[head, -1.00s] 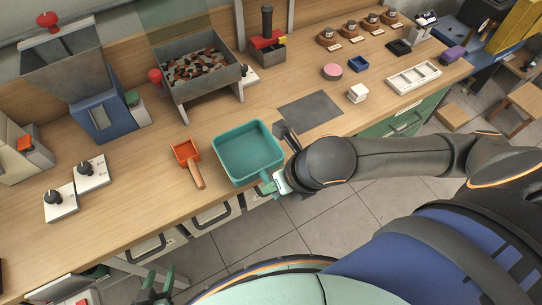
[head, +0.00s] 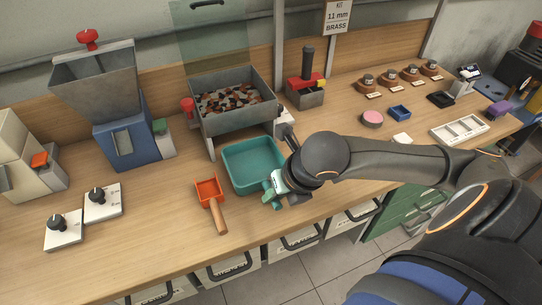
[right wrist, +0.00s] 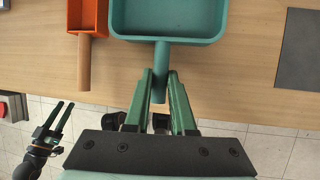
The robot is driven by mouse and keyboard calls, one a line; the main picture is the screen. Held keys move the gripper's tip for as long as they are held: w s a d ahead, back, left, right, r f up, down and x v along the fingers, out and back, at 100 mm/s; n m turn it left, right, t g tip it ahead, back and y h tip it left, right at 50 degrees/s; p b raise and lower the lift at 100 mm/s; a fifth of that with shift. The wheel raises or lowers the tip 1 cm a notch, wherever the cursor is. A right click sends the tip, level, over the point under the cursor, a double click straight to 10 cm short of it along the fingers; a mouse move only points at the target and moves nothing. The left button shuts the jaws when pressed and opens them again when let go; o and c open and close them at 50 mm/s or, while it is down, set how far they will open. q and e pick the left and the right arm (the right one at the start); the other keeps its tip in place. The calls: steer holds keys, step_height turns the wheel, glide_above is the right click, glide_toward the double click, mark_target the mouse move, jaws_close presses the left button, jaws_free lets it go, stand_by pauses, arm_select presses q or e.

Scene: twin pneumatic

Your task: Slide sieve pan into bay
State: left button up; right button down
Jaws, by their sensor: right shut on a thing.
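The teal sieve pan (head: 250,178) rests level on or just above the wooden bench, in front of the grey bin (head: 238,122) on legs. Its far edge is close to the open space under that bin, between the legs; I cannot tell whether it is inside. My right gripper (head: 272,188) is shut on the pan's handle, on its near side. In the right wrist view the handle (right wrist: 161,62) runs down between the green fingers (right wrist: 160,88). My left gripper (right wrist: 54,118) shows only there, at the left, open and empty, away from the pan.
An orange scoop (head: 210,190) with a wooden handle lies just left of the pan. A blue machine with a hopper (head: 122,128) and two knob boxes (head: 103,202) stand further left. A red-and-grey press (head: 305,90) stands behind right. The bench front edge is near the scoop handle.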

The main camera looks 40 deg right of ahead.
mark_target(246, 153)
stand_by(0.3)
